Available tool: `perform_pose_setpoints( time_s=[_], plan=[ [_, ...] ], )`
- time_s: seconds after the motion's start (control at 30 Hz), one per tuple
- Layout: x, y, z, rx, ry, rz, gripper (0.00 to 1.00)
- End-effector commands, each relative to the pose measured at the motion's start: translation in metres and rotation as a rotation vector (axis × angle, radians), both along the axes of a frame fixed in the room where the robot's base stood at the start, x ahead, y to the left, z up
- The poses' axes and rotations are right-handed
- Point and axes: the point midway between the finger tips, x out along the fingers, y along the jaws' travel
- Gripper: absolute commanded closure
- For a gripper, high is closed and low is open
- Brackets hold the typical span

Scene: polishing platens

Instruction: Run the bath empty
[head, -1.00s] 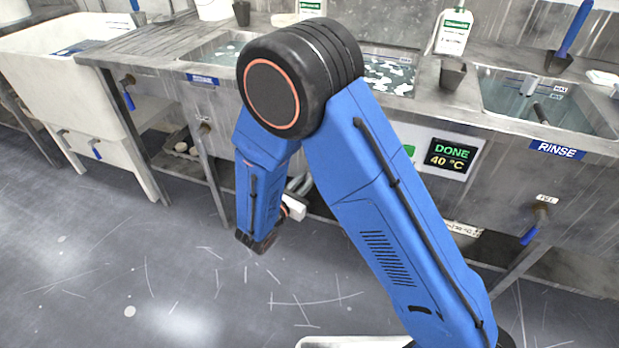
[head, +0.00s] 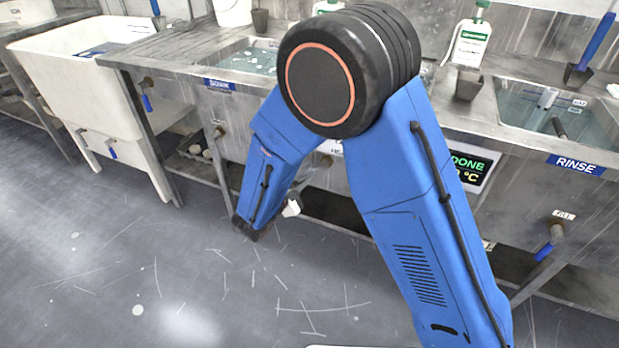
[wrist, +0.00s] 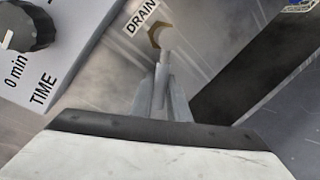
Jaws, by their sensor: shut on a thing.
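In the wrist view my gripper (wrist: 166,100) is shut on the pale handle of the drain valve (wrist: 160,38). The valve has a brass fitting next to a DRAIN label (wrist: 141,14). How far the valve is turned is unclear. In the head view my blue arm reaches below the counter and largely covers the middle bath, so its water level is hidden. The display (head: 474,168) on its front is partly covered by my arm and reads DONE with a temperature in °C.
A time dial (wrist: 28,22) sits beside the valve. A SOAK basin (head: 245,58) lies to the left and a RINSE basin (head: 535,112) to the right. The floor (head: 130,270) in front is clear.

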Motion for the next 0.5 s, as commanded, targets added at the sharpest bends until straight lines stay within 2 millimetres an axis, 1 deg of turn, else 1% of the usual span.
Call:
perform_pose_setpoints(
  time_s=[0.2,0.5],
  plan=[
    [0.002,0.006,0.012,0.185,-0.068,0.001,1.0],
    [0.003,0.009,0.024,0.38,-0.138,0.0,1.0]
  ],
)
